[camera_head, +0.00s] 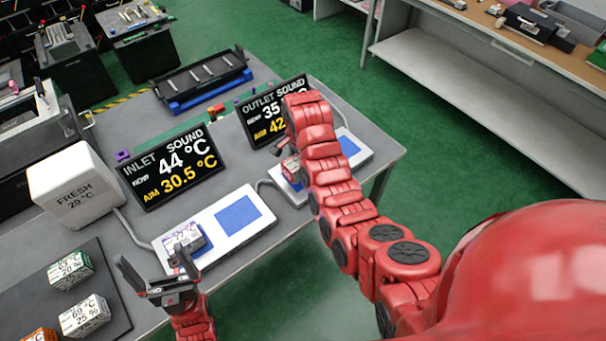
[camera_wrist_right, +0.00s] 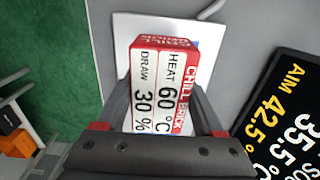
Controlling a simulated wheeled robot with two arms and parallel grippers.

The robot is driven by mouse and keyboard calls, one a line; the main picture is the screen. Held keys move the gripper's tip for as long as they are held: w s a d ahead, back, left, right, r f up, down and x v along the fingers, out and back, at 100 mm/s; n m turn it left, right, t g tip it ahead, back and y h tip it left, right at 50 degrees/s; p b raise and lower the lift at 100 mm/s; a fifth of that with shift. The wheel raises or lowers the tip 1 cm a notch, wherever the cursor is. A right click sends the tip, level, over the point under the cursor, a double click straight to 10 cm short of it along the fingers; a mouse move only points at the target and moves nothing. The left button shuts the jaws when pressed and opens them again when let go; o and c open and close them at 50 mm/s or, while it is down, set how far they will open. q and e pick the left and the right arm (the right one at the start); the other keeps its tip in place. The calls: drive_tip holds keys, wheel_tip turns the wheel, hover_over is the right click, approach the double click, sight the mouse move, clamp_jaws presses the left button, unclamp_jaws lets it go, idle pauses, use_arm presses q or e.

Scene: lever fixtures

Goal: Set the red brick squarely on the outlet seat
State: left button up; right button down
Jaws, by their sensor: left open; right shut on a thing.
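The red brick (camera_wrist_right: 165,85) fills the middle of the right wrist view, with "HEAT 60 °C, DRAW 30 %" on its white face. My right gripper (camera_wrist_right: 158,115) is shut on it, a finger on each side. In the head view the brick (camera_head: 290,168) is small and partly hidden by my right arm. It is at the left part of the white outlet board (camera_head: 361,156); I cannot tell whether it touches. A blue square (camera_head: 348,145) shows on that board, right of my arm. My left gripper (camera_head: 154,270) is open and empty at the lower left.
A purple-topped brick (camera_head: 186,239) sits on the white inlet board (camera_head: 240,237), beside its blue square (camera_head: 238,215). The inlet display (camera_head: 172,165) and outlet display (camera_head: 262,123) stand behind. A white "FRESH" box (camera_head: 76,185) and several bricks on a dark mat (camera_head: 108,300) are left.

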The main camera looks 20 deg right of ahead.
drive_tip(key=shift+w+d+r+p, duration=0.15)
drive_tip(key=shift+w+d+p, duration=0.2)
drive_tip(key=shift+w+p, duration=0.1)
drive_tip(key=shift+w+d, duration=0.15)
drive_tip(key=shift+d, duration=0.25)
drive_tip(key=shift+w+d+p, duration=0.1)
drive_tip(key=shift+w+p, duration=0.05)
drive_tip(key=shift+p, duration=0.25)
wheel_tip(320, 180, down, 3)
drive_tip(key=shift+r+p, duration=0.1)
drive_tip(key=shift+p, duration=0.65)
drive_tip(key=shift+f, duration=0.5)
